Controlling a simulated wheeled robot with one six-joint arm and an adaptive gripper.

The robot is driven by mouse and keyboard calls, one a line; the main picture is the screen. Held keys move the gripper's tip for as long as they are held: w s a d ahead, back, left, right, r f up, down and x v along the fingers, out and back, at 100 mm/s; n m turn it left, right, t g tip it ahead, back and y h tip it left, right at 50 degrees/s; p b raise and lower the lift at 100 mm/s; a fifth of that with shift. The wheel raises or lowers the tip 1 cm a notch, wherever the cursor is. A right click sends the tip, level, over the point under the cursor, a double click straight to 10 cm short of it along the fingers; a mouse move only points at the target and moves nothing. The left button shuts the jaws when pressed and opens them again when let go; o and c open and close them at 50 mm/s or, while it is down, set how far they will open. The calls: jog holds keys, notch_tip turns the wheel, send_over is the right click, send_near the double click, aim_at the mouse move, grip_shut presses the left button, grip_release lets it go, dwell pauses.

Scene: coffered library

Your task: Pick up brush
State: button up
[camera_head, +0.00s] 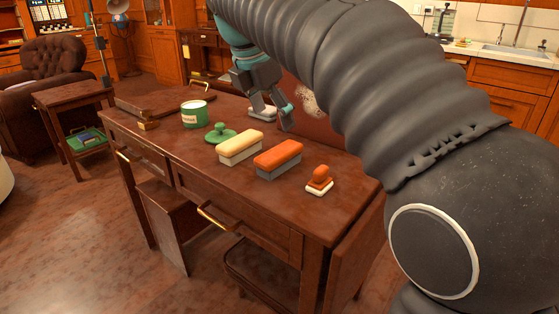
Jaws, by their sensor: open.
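Two brush-like blocks lie on the brown wooden desk (190,157): a cream-topped one (240,146) with a pale grey underside, and an orange-topped one (278,158) with a darker grey underside. I cannot tell for certain which is the brush. My gripper (273,116) is open, pointing down over the far part of the desk, behind both blocks and apart from them. A small whitish object (262,113) shows at its left finger; I cannot tell what it is or whether they touch.
A green tin (195,114), a green knobbed lid (220,133) and a small orange-handled stamp-like item (320,179) stand near the blocks. A dark flat board (160,103) lies at the far left. The desk's front strip is clear. My arm hides the right side.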

aim_at(278, 151)
jog(key=w+f+b, duration=0.1)
jog(key=f, duration=0.3)
jog(key=w+f+n+b, duration=0.1)
jog(key=w+f+b, duration=0.1)
jog(key=f, duration=0.2)
jog(key=w+d+f+n+b, duration=0.1)
jog(key=w+f, duration=0.1)
jog(key=f, duration=0.2)
jog(key=shift+f, duration=0.3)
jog(key=c, duration=1.3)
jog(key=shift+r, duration=0.1)
jog(key=shift+r, duration=0.5)
notch_tip(278, 151, up, 4)
jog(key=shift+s+d+f+p, duration=0.1)
jog(key=shift+f+p, duration=0.05)
jog(key=shift+p, duration=0.6)
jog(key=s+d+r, duration=0.2)
jog(key=d, duration=0.1)
jog(key=s+d+r, duration=0.2)
jog(key=s+d, duration=0.1)
jog(key=s+d+r, duration=0.2)
jog(key=d, duration=0.1)
jog(key=shift+s+r+p, duration=0.1)
jog(key=shift+s+p, duration=0.05)
jog(key=shift+p, duration=0.25)
